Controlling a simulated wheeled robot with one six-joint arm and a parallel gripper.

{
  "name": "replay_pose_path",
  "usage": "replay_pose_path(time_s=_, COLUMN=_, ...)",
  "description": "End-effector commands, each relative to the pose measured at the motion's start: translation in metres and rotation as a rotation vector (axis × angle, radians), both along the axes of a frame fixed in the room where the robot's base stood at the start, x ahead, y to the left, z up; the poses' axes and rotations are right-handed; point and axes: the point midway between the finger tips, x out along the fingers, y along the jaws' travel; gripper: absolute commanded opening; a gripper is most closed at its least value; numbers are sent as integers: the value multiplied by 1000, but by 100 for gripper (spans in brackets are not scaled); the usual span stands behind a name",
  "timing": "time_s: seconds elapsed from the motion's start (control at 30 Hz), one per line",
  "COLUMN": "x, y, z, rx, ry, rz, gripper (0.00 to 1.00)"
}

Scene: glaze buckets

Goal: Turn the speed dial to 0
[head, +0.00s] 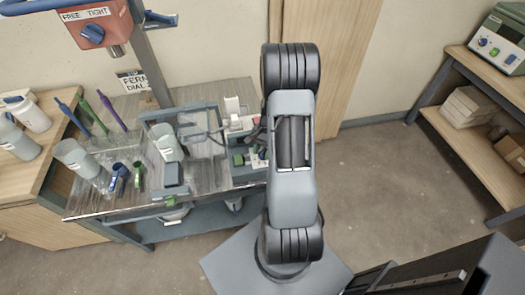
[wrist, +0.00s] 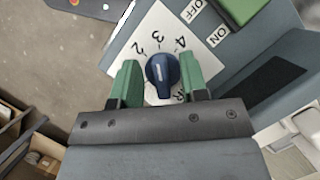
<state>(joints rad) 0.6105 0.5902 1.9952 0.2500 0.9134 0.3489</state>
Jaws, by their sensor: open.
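The speed dial (wrist: 162,76) is a dark blue round knob with a white pointer line, on a white plate (wrist: 137,36) with printed numbers. In the wrist view 2, 3 and 4 show above the knob, and its line points up toward the 3. The lower part of the scale is hidden by my gripper, and I cannot see a 0. My gripper (wrist: 159,75) is open, with one green finger on each side of the knob. I cannot tell whether the fingers touch it. In the head view my arm hides much of this area.
A green switch (wrist: 240,8) with ON and OFF labels is beside the number plate. In the head view the bench (head: 120,205) holds a grey bucket (head: 75,157), a white-grey cup (head: 166,142) and brushes (head: 93,117). A green device (head: 497,38) stands on the right shelf.

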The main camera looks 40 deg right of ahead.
Motion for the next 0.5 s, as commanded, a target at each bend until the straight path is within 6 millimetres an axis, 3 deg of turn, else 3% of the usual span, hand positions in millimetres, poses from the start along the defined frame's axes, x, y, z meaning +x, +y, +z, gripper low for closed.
replay_pose_path(time_s=0.07, x=0, y=0, z=0, rx=0, ry=0, rz=0, gripper=37)
replay_pose_path(time_s=0.43, x=0, y=0, z=0, rx=0, ry=0, rz=0, gripper=1)
replay_pose_path(time_s=0.5, x=0, y=0, z=0, rx=0, ry=0, rz=0, gripper=0)
